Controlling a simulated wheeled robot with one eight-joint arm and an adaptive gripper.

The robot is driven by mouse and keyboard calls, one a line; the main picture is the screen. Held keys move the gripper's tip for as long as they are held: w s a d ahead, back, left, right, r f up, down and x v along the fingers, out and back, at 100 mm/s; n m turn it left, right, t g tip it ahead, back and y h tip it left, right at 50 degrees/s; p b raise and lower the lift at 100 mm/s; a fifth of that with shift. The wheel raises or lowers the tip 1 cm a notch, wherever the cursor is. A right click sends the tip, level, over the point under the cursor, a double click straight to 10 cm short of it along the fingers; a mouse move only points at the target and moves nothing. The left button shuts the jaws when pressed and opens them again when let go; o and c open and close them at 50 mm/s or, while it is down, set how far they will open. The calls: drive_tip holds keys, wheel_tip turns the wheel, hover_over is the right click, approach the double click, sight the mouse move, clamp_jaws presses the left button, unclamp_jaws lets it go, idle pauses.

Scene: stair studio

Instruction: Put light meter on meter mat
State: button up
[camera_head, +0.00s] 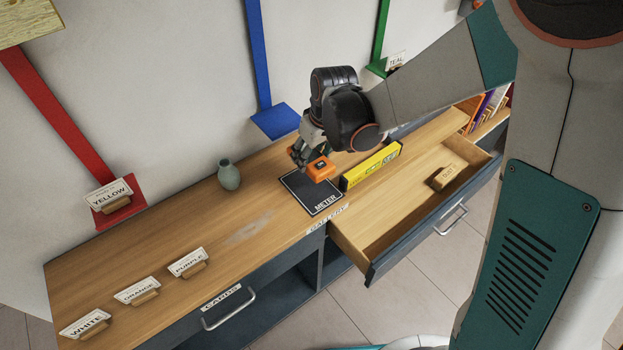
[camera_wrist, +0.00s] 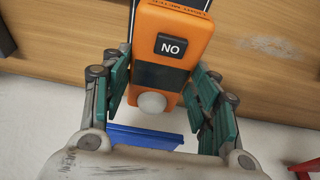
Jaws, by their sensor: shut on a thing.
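The light meter (camera_head: 320,169) is an orange box with a dark panel. The meter and gripper hide part of the mat.
A yellow box (camera_head: 372,167) stands just right of the mat. An open drawer (camera_head: 400,215) with a small wooden block (camera_head: 443,177) is further right. A grey-green vase (camera_head: 229,175) stands to the left. Several name cards stand further left; the counter between is clear.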

sight(318, 163)
wheel_tip(318, 163, down, 10)
drive_tip(key=b, duration=0.3)
idle(0.3)
drive_tip(key=o, duration=1.1)
drive_tip(key=shift+f, duration=0.1)
drive_tip(key=p+v, duration=0.4)
drive_tip(key=v, duration=0.8)
drive_tip(key=shift+r, duration=0.35)
drive_tip(key=shift+s+d+r+m+t+h, duration=0.3)
drive_tip(key=shift+s+d+r+m+t, duration=0.65)
drive_tip(key=shift+s+d+r, duration=1.8)
drive_tip(key=shift+s+d+r+m+t+h, duration=0.45)
drive_tip(key=shift+s+d+r+m, duration=0.85)
drive_tip(key=shift+s+d+r, duration=1.45)
drive_tip(key=shift+s+d+r+m+t+h, duration=0.15)
drive_tip(key=shift+s+d+r+m+t, duration=1.3)
drive_tip(key=shift+s, duration=2.1)
